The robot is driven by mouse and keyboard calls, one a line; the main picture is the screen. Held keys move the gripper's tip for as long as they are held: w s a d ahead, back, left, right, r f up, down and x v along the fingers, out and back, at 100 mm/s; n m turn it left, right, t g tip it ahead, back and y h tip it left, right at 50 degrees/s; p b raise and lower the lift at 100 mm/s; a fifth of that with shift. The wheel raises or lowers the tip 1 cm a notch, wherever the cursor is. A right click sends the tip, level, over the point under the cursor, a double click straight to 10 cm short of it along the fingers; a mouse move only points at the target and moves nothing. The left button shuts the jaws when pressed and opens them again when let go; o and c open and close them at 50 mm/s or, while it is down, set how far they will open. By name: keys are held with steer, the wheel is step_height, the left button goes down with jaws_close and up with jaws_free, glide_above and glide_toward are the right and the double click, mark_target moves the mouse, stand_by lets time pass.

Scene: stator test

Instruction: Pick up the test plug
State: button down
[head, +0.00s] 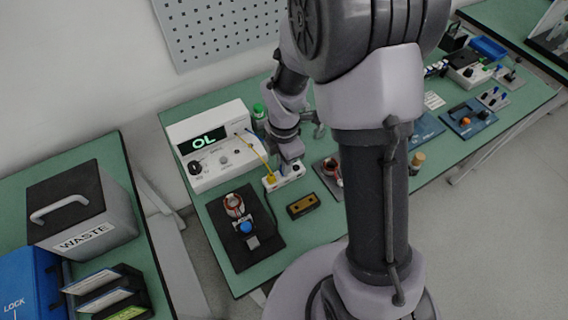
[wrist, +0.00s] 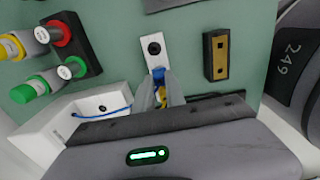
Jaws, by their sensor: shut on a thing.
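A white block (head: 297,172) lies flat on the green bench, and a dark round hole shows near its far end in the wrist view (wrist: 154,50). My gripper (wrist: 160,92) is shut on a blue plug (wrist: 159,73) close over this block. The fingers hide part of the plug, and I cannot tell whether its tip is still seated. A yellow piece (wrist: 160,88) shows between the fingers, behind the blue one. In the head view a yellow plug (head: 270,179) stands at the left end of the block, with a yellow lead running to the tester (head: 228,155).
A brown block (head: 302,206) lies close beside the white block. A blue lead (wrist: 105,115) runs from the tester. Colored cylinders (wrist: 33,42) stand upper left in the wrist view.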

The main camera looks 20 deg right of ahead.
steer(key=r, duration=0.1)
steer(key=s+r+p, duration=0.1)
steer(key=shift+r, duration=0.3)
steer(key=s, duration=0.3)
steer(key=s+p, duration=0.1)
steer(key=s, duration=0.5)
steer(key=shift+r, duration=0.35)
steer(key=s+b, duration=0.6)
steer(key=b, duration=0.4)
steer(key=shift+r+b, duration=0.2)
steer(key=shift+b, duration=0.1)
steer(key=shift+r+p, duration=0.8)
steer(key=shift+p, duration=0.15)
